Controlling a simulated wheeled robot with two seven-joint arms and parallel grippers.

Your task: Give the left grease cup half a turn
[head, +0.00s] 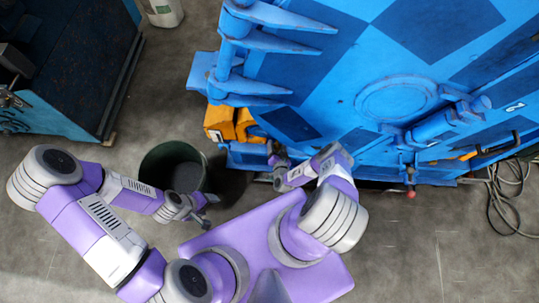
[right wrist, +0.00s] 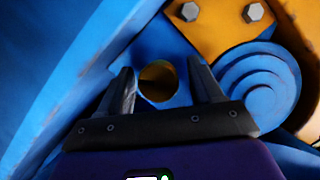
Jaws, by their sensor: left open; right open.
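In the right wrist view a small round brass-brown piece (right wrist: 158,80), apparently a grease cup, sits on the blue machine between the fingers of my right gripper (right wrist: 163,92). The fingers are open, one on each side of it. I cannot tell whether they touch it or how deep they reach. In the head view my right gripper (head: 277,160) is at the lower edge of the blue machine (head: 330,85), near its orange blocks. The cup cannot be made out there. My left gripper (head: 208,204) is open and empty, beside the dark bucket (head: 172,163).
In the right wrist view a blue stepped disc (right wrist: 258,85) and an orange bolted plate (right wrist: 235,22) lie close to the right finger. Blue spikes (head: 265,45) jut from the machine. Cables (head: 505,190) lie at right. The lower right floor is clear.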

